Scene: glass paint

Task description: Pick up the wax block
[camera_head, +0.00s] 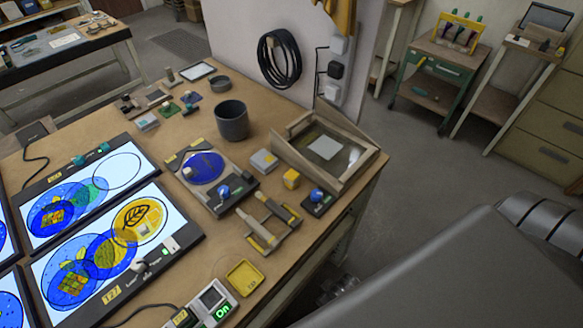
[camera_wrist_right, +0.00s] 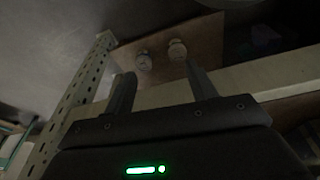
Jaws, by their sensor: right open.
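A small yellow block (camera_head: 291,179), which looks like the wax block, sits on the workbench (camera_head: 165,165) near its right edge in the head view. It stands between a grey block and a blue-knobbed device. My right gripper (camera_wrist_right: 162,86) shows in the right wrist view with its two fingers apart and nothing between them. I do not make it out in the head view, and the yellow block does not show in the wrist view. My left gripper is in neither view.
A grey block (camera_head: 264,161), a framed tray (camera_head: 360,163), a clamp-like tool (camera_head: 258,238) and a blue-knobbed device (camera_head: 317,201) crowd the yellow block. A dark cup (camera_head: 232,121) stands farther back. The wrist view shows a perforated metal post (camera_wrist_right: 75,108) close by.

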